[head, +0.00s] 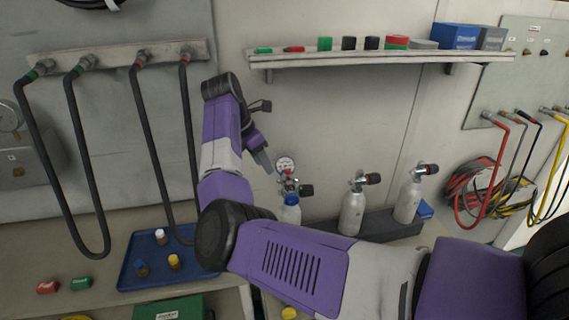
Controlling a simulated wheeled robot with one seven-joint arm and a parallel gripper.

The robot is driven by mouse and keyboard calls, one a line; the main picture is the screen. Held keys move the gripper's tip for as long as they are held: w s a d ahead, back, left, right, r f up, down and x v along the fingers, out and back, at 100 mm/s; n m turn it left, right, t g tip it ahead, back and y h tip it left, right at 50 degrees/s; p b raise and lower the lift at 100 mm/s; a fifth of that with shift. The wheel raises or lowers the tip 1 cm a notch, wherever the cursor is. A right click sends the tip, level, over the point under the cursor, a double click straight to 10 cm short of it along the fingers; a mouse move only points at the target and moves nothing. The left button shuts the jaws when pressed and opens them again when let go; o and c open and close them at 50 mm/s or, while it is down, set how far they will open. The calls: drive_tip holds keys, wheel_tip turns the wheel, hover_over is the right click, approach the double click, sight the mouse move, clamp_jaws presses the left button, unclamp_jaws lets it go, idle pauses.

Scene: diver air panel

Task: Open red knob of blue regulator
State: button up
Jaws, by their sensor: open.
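A regulator with a round white-faced gauge (286,163) sits on top of the leftmost of three pale gas cylinders (290,213). A blue ring (291,199) shows around the cylinder's neck. A small red part, which looks like the red knob (287,174), sits just below the gauge. A dark cylindrical valve handle (306,190) sticks out to the right. My gripper (265,165) points down, just left of the gauge. It is open with nothing visible in it, and appears apart from the regulator; the depth gap is hard to judge.
Two more cylinders (351,212) (408,201) with dark-handled valves stand to the right in a dark rack (380,226). A blue tray (135,272) with small fittings lies at lower left. Black hoses (75,165) hang at left. A shelf (390,57) with small boxes runs above.

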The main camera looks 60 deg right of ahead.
drive_tip(key=p, duration=0.1)
approach(287, 170)
wheel_tip(287, 170, down, 2)
drive_tip(key=x, duration=0.1)
drive_tip(key=p+x, duration=0.1)
drive_tip(key=x, duration=0.2)
drive_tip(key=shift+s+d+f, duration=0.25)
drive_tip(key=shift+s+d, duration=0.05)
drive_tip(key=shift+s, duration=0.1)
drive_tip(key=shift+d+f, duration=0.15)
drive_tip(key=shift+f, duration=0.3)
clamp_jaws()
